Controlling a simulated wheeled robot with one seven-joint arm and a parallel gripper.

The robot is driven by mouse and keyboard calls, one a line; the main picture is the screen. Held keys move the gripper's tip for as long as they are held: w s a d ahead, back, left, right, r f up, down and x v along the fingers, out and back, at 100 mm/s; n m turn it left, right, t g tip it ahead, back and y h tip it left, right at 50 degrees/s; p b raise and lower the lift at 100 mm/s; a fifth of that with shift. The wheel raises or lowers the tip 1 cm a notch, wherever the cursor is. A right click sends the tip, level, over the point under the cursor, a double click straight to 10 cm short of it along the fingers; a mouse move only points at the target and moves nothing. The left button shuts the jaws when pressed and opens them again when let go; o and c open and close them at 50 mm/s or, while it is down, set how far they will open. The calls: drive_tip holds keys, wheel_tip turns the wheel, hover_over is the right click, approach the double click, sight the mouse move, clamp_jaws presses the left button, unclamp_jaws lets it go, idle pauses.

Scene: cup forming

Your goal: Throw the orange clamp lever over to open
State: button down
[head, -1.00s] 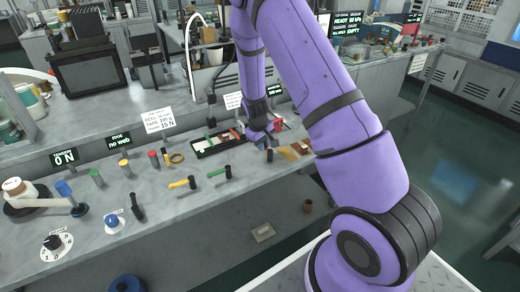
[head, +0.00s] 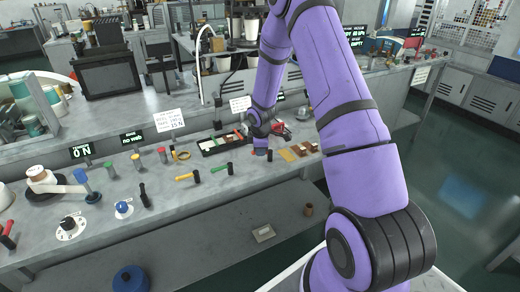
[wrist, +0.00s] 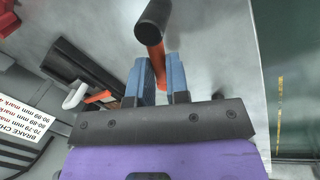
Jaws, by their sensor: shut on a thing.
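The orange clamp lever (wrist: 157,60) shows in the wrist view as an orange bar with a black round end. The bar runs between the two blue finger pads of my gripper (wrist: 163,82), which is shut on it. The black end sticks out beyond the fingertips. In the head view my gripper (head: 262,151) is low over the bench near its front edge. There the lever is mostly hidden by the gripper, and I cannot make out its angle.
Yellow-handled (head: 186,178) and green-handled (head: 219,170) tools lie at the front left. Brown and tan pieces (head: 297,151) lie to the right.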

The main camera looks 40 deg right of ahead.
drive_tip(key=shift+s+a+n+y, duration=0.15)
drive_tip(key=shift+s+n, duration=0.15)
drive_tip(key=shift+n, duration=0.55)
drive_tip(key=shift+s+n+y, duration=0.1)
drive_tip(key=shift+s+n, duration=0.15)
drive_tip(key=shift+n, duration=0.65)
drive_tip(key=shift+s+a+n+y, duration=0.15)
drive_tip(key=shift+s+n, duration=0.15)
drive_tip(key=shift+n, duration=0.55)
drive_tip(key=c, duration=1.1)
unclamp_jaws()
drive_tip(key=shift+d, duration=0.1)
wheel_tip(320, 180, up, 11)
drive_tip(key=s, duration=0.2)
drive_tip(key=shift+f, duration=0.2)
